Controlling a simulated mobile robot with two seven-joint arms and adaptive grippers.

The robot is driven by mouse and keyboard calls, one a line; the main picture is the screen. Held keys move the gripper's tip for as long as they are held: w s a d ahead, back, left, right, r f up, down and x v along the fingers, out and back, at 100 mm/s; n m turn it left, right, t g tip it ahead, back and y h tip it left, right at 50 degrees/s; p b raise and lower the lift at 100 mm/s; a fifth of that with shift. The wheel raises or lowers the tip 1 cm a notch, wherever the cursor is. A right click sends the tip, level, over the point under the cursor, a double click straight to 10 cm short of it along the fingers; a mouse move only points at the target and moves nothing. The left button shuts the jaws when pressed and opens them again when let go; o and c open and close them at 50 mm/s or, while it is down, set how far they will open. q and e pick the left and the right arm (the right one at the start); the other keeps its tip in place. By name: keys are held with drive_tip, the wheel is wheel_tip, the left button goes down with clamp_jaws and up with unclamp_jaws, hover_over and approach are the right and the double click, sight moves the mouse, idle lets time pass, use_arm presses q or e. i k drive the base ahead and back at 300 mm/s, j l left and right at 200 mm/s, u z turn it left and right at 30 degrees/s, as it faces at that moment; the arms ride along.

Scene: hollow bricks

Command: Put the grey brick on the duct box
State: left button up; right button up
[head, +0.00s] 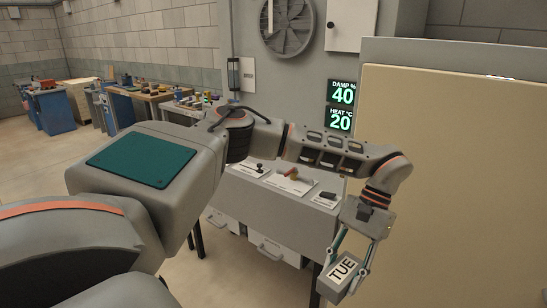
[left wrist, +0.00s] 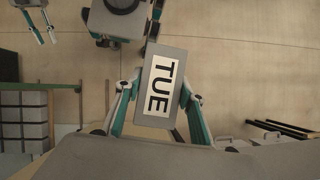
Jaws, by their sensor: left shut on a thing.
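The grey brick (head: 338,280) has a white label reading TUE. My left gripper (head: 350,262) is shut on it, with a teal finger on each side. The brick hangs tilted in the air at the lower right of the head view. In the left wrist view the brick (left wrist: 159,88) is held between the fingers, label facing the camera. My right gripper (left wrist: 40,24) shows small at the top left of the left wrist view, its fingers apart with floor between them. I cannot tell which thing in view is the duct box.
A grey table (head: 265,202) with several small objects on white sheets stands behind my left forearm. A large beige panel (head: 465,170) fills the right side. Workbenches (head: 150,97) stand at the back left. Bare floor (head: 215,265) lies left of the grey table.

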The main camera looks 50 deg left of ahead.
sight(320, 173)
drive_tip(key=i+j, duration=0.1)
drive_tip(key=j, duration=0.5)
drive_tip(key=i+j, duration=0.1)
drive_tip(key=j, duration=0.5)
drive_tip(key=i+j+z, duration=0.1)
drive_tip(key=j, duration=1.1)
drive_tip(key=i, duration=0.05)
